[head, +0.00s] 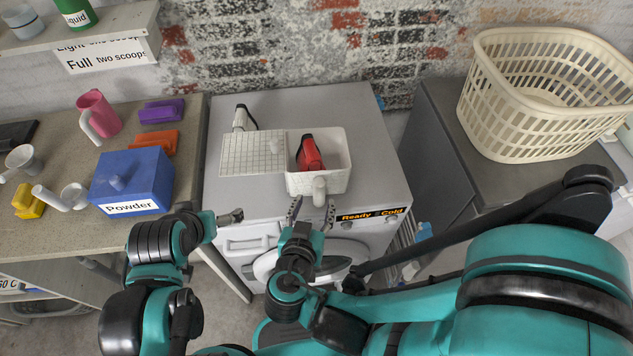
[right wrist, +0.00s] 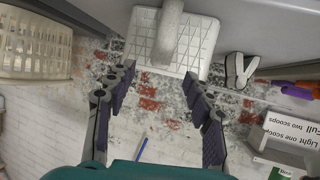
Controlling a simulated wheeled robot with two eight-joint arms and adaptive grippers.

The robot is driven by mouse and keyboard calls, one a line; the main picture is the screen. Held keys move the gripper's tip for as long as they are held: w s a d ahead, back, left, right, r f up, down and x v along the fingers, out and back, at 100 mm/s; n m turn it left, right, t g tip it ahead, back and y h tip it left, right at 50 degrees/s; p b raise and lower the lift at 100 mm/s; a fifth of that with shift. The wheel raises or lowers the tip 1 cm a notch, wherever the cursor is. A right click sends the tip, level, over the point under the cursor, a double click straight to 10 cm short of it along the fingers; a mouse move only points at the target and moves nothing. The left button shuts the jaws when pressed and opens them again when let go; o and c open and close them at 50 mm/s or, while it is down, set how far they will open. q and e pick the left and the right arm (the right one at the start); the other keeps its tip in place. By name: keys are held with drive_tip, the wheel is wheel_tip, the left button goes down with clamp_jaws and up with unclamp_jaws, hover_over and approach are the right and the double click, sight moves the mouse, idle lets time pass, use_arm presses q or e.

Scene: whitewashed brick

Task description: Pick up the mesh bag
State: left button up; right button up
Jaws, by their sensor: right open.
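What I take for the mesh bag (head: 335,179) is a white, box-shaped holder on the washing machine's top. Its gridded flap (head: 240,155) lies open to the left, and a red and black item (head: 309,153) is inside. A pale stub handle (head: 319,190) sticks out from its front. My right gripper (head: 313,208) is open and empty just in front of this handle. In the right wrist view the gridded bag (right wrist: 200,40) is ahead, with the handle (right wrist: 168,35) roughly between the fingertips; contact is not visible. My left gripper (head: 232,216) is left of it, finger gap unclear.
The washing machine (head: 360,115) has clear top behind the bag. A white and black item (head: 243,118) lies behind the flap. A blue Powder box (head: 133,178) and cups are on the left counter; a cream laundry basket (head: 540,105) stands at right. A brick wall closes the back.

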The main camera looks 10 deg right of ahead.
sight(318, 189)
drive_tip(key=shift+b+x, duration=0.45)
drive_tip(key=shift+x, duration=0.7)
drive_tip(key=b+x, duration=0.1)
drive_tip(key=x, duration=0.1)
drive_tip(key=b+x, duration=0.1)
drive_tip(key=x, duration=0.1)
drive_tip(key=shift+f, duration=0.35)
drive_tip(key=shift+w+d+f, duration=0.1)
drive_tip(key=shift+w+d, duration=0.05)
drive_tip(key=shift+w, duration=0.35)
drive_tip(key=shift+t, duration=0.3)
clamp_jaws()
